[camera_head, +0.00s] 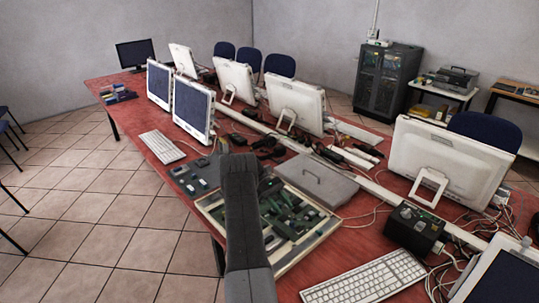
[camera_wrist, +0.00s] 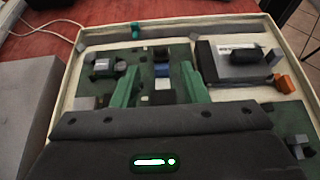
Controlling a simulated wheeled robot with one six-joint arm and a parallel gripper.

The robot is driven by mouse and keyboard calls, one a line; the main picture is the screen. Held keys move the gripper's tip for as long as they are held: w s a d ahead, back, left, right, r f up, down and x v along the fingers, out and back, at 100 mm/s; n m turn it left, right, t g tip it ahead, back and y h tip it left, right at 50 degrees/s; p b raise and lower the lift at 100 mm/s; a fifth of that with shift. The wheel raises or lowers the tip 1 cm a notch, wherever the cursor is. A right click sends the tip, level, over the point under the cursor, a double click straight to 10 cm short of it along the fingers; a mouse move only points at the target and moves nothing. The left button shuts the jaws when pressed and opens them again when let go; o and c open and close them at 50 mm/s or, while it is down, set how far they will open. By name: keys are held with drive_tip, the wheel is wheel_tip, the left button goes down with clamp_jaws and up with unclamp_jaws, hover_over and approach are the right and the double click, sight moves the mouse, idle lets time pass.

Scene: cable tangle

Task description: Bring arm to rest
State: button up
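My arm (camera_head: 246,225) rises dark grey from the bottom of the head view in front of the red table (camera_head: 335,265). My gripper (camera_wrist: 160,66) shows in the wrist view as two green fingers standing apart, with nothing visibly held between them. It is over a cream-rimmed tray (camera_wrist: 235,37) of green circuit boards. The same tray (camera_head: 324,234) shows in the head view, partly hidden behind my arm.
A grey closed case (camera_head: 315,181) lies beside the tray. A keyboard (camera_head: 365,278), a black box (camera_head: 414,228), a white monitor (camera_head: 450,160) and loose cables crowd the table's right side. Another keyboard (camera_head: 161,146) lies at left. Tiled floor (camera_head: 80,210) is open on the left.

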sight(298, 226)
drive_tip(key=shift+s+d+f+b, duration=0.25)
drive_tip(key=shift+f+b, duration=0.2)
drive_tip(key=shift+b, duration=1.2)
drive_tip(key=b, duration=0.3)
drive_tip(key=shift+s+d+f, duration=0.2)
drive_tip(key=shift+s, duration=0.05)
drive_tip(key=b, duration=0.2)
drive_tip(key=shift+s+d+f+b, duration=0.15)
drive_tip(key=shift+s+d+b, duration=0.05)
drive_tip(key=shift+s+b, duration=0.15)
drive_tip(key=shift+s+d, duration=0.2)
drive_tip(key=shift+x, duration=1.85)
drive_tip(key=p+v, duration=0.1)
drive_tip(key=v, duration=0.3)
drive_tip(key=shift+w+a+r, duration=0.1)
drive_tip(key=shift+w+r, duration=0.1)
drive_tip(key=shift+r, duration=0.2)
drive_tip(key=p, duration=0.2)
drive_tip(key=shift+w+a+r+p, duration=0.2)
drive_tip(key=shift+w+r+p, duration=0.05)
drive_tip(key=shift+p, duration=0.1)
drive_tip(key=p+v, duration=0.1)
drive_tip(key=p, duration=0.5)
drive_tip(key=shift+w+a+r+p, duration=0.1)
drive_tip(key=shift+w+a+p, duration=0.1)
drive_tip(key=shift+p, duration=0.1)
